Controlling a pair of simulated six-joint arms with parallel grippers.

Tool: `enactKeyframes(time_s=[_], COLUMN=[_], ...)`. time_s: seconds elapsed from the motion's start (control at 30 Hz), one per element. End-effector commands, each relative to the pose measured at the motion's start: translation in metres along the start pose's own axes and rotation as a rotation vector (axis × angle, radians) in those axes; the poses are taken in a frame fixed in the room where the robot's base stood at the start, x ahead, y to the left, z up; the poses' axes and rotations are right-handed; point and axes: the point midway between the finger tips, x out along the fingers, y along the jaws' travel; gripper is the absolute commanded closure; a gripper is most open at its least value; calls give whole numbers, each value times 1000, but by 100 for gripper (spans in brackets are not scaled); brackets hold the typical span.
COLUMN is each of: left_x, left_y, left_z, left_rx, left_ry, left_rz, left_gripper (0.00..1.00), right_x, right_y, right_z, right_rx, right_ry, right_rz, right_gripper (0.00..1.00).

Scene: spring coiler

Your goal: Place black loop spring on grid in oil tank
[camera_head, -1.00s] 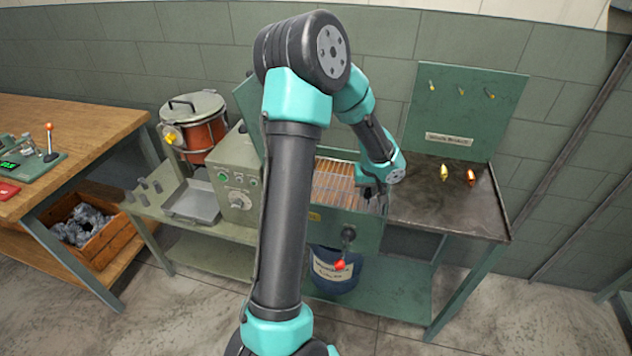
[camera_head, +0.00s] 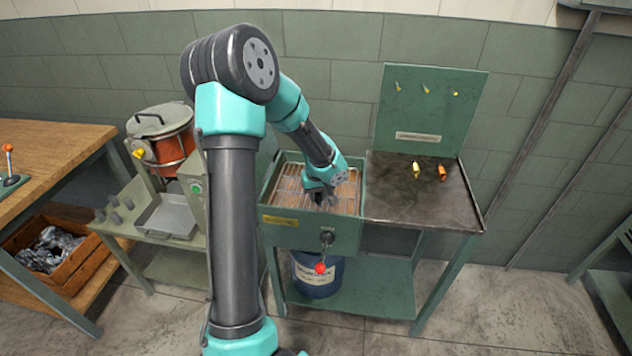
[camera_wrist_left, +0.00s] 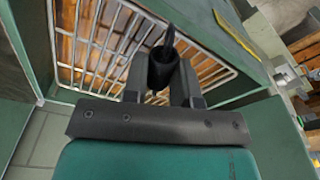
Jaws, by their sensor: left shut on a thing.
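My left gripper (camera_head: 321,196) is over the metal grid (camera_head: 288,180) inside the green oil tank (camera_head: 345,232). In the left wrist view the gripper (camera_wrist_left: 163,70) is shut on a small dark ring-shaped piece, the black loop spring (camera_wrist_left: 162,68), with a pointed end sticking up. The spring is above or at the grid bars (camera_wrist_left: 100,45); I cannot tell if it touches them. In the head view the spring is too small to make out. Brownish oil shows below the grid. My right gripper is not in view.
A dark metal worktop (camera_head: 415,200) with a yellow and an orange piece adjoins the tank on the right. A blue bucket (camera_head: 318,285) stands below. A lidded red pot (camera_head: 165,150) is at left.

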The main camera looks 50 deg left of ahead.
Motion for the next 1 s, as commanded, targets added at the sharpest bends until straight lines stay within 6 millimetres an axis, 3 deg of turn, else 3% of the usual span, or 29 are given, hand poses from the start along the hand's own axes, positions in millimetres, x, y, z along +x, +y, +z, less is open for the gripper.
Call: enactKeyframes(time_s=[0.53,0.7,1.0], left_x=[22,24,25], left_y=[21,24,24], left_z=[-99,-112,-112], left_rx=[-1,0,0], left_ry=[1,0,0], left_rz=[0,0,0], left_gripper=[98,98,98], right_x=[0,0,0], right_y=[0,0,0], right_z=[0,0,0], right_rx=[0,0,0], right_ry=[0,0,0], right_rz=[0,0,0], right_gripper=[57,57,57])
